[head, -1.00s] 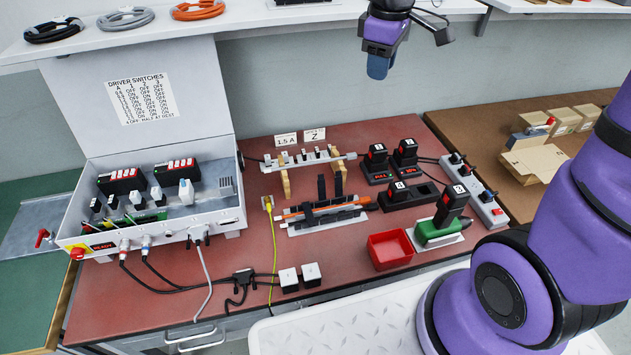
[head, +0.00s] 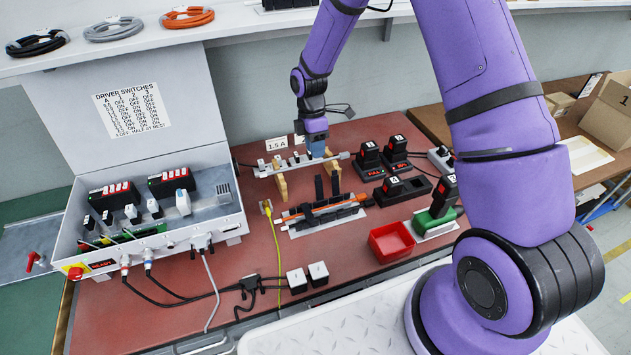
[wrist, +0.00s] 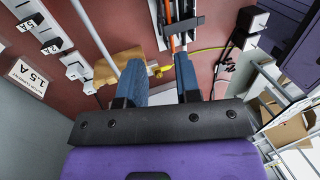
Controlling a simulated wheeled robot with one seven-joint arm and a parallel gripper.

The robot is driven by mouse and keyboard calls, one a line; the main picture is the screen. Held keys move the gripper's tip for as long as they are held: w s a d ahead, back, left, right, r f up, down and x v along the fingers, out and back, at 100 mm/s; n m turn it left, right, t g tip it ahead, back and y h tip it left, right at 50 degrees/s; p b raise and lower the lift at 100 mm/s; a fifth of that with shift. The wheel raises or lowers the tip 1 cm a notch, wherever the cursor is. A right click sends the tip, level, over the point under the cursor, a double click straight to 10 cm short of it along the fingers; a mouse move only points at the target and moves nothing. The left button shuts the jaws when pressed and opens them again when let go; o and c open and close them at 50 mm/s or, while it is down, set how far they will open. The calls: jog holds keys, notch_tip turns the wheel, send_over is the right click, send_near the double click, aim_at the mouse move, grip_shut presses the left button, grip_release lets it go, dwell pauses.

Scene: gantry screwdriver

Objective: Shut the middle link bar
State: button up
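A pale plate (head: 298,234) on the red bench carries a row of black pieces under an orange rod (head: 322,209). I cannot tell which piece is the middle link bar. My gripper (head: 317,148) hangs beside the right end of the raised rail (head: 290,166), behind the upright bars. In the wrist view its two blue fingers (wrist: 163,80) are apart with nothing between them. The orange rod (wrist: 168,12) and part of a black piece (wrist: 184,26) lie beyond the fingertips.
The raised rail rests on wooden blocks (head: 281,187). Black battery-like units (head: 395,156) and a red bin (head: 391,241) stand to the right. An open control box (head: 150,231) is at left, with a yellow cable (head: 277,258) between.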

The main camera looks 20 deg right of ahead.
aim_at(318, 182)
jog(key=x, duration=1.1)
grip_shut()
